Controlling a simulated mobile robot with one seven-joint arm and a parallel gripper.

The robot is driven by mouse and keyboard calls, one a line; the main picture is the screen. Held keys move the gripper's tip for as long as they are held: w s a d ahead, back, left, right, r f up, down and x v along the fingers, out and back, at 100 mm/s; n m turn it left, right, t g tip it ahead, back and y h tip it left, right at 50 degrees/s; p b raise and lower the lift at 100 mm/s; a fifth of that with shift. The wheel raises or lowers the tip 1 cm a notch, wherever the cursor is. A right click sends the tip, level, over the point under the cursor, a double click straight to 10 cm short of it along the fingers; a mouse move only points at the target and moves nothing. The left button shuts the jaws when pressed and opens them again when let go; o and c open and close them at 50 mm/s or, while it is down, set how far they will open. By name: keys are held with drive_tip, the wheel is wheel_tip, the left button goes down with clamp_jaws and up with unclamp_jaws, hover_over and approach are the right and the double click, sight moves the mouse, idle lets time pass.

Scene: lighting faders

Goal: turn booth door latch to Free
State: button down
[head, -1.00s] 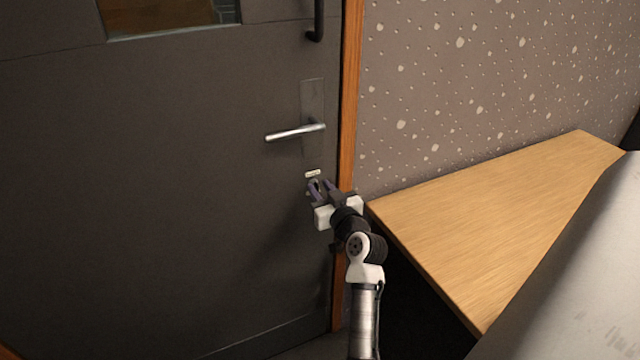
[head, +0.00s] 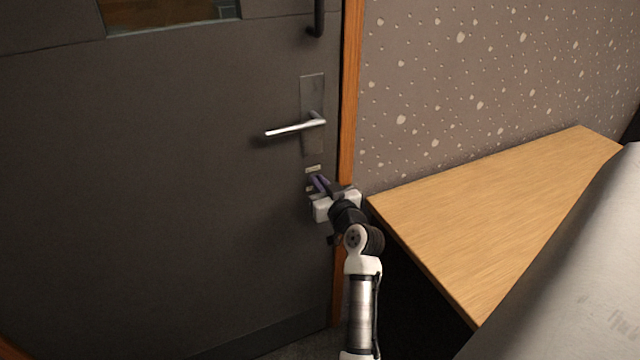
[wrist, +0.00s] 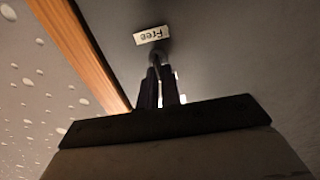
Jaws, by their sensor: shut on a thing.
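The grey booth door (head: 160,200) is closed against its wooden frame. Below its lever handle is a small white label (head: 313,169), which reads "Free" in the wrist view (wrist: 151,36). My gripper (head: 317,182) is at the door just under this label. In the wrist view my gripper (wrist: 159,85) has its fingers close together on the small dark latch (wrist: 157,55), whose top shows just beyond the fingertips. The rest of the latch is hidden by the fingers. A bit of another pale label shows behind the fingers; its text is hidden.
The silver lever handle (head: 295,129) sticks out above my gripper. A dark pull handle (head: 318,18) is higher up. The wooden door frame (head: 348,100) and a wooden table top (head: 500,210) lie close on the right. The door's left side is clear.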

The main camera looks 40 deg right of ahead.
drive_tip(key=m, duration=0.3)
drive_tip(key=m+p, duration=0.1)
drive_tip(key=m, duration=0.6)
drive_tip(key=shift+d+f+p, duration=0.1)
drive_tip(key=shift+d+p, duration=0.25)
drive_tip(key=shift+p, duration=0.05)
drive_tip(key=shift+s+d+f+m+p, duration=0.15)
drive_tip(key=shift+m+p, duration=0.45)
drive_tip(key=shift+m, duration=0.65)
drive_tip(key=shift+w+f+m+p, duration=0.1)
drive_tip(key=shift+m+p, duration=0.55)
drive_tip(key=shift+m, duration=0.65)
drive_tip(key=shift+s+d+f+m+p, duration=0.15)
drive_tip(key=shift+m+p, duration=0.45)
drive_tip(key=shift+m, duration=0.65)
drive_tip(key=shift+a, duration=0.1)
drive_tip(key=c, duration=1.6)
unclamp_jaws()
drive_tip(key=shift+f, duration=0.1)
